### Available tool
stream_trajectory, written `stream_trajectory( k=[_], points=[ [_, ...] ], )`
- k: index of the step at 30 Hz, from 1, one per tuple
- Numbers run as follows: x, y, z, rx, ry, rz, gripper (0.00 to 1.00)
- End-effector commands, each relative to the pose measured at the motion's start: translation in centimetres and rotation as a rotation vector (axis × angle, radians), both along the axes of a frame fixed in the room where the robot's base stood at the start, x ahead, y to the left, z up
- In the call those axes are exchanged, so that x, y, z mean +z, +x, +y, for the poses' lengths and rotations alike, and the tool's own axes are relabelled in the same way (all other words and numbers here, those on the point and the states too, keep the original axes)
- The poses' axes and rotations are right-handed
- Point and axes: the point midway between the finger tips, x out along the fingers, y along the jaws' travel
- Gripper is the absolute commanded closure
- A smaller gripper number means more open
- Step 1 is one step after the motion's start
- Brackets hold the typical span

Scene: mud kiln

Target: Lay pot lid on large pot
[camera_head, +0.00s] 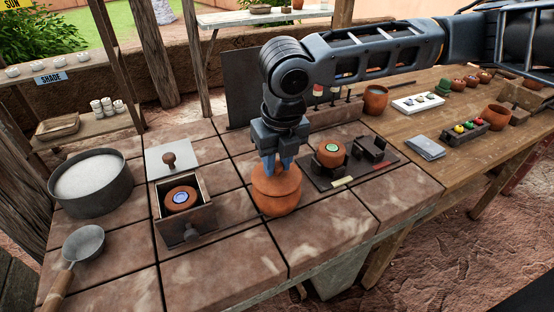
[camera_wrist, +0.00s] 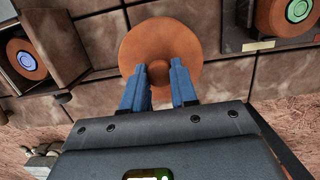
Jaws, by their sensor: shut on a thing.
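The orange clay pot lid (camera_head: 278,180) is in the middle of the tiled bench, at the mouth of the large clay pot (camera_head: 277,204). My gripper (camera_head: 279,168) points down over it. In the wrist view the lid (camera_wrist: 160,45) is a round disc with a knob (camera_wrist: 159,72) between the fingertips. My gripper (camera_wrist: 159,82) is shut on that knob. The lid looks level and roughly centred over the pot. I cannot tell whether it rests fully on the rim. The lid hides the pot's mouth, and the wrist view does not show the pot clearly.
Left of the pot stands an open box (camera_head: 186,218) with a small clay pot inside. A dark tray (camera_head: 345,165) with a green-centred pot lies close on the right. A bowl of white powder (camera_head: 92,183) and a ladle (camera_head: 83,245) are at the left. The front tiles are clear.

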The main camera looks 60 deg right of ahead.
Motion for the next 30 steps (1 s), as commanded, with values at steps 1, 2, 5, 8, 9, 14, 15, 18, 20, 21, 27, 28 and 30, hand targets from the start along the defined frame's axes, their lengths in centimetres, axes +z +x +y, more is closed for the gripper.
stream_trajectory(
  k=[1,2,5,8,9,14,15,18,20,21,27,28,30],
  points=[
    [-0.1,0.0,0.0,0.0,0.0,0.0,0.97],
    [-0.2,0.0,0.0,0.0,0.0,0.0,0.97],
    [-0.3,0.0,0.0,0.0,0.0,0.0,0.97],
    [-0.4,0.0,0.0,0.0,0.0,0.0,0.97],
    [-0.5,0.0,0.0,0.0,0.0,0.0,0.97],
    [-0.7,0.0,0.0,0.0,0.0,0.0,0.97],
    [-0.8,0.0,0.0,0.0,0.0,0.0,0.97],
    [-0.9,0.0,0.0,0.0,0.0,0.0,0.97],
    [-1.0,0.0,0.0,0.0,0.0,0.0,0.97],
    [-1.0,0.0,0.0,0.0,0.0,0.0,0.97],
    [-1.1,0.0,0.0,0.0,0.0,0.0,0.97],
    [-1.1,0.0,0.0,0.0,0.0,0.0,0.97],
    [-1.1,0.0,0.0,0.0,0.0,0.0,0.7]
  ],
)
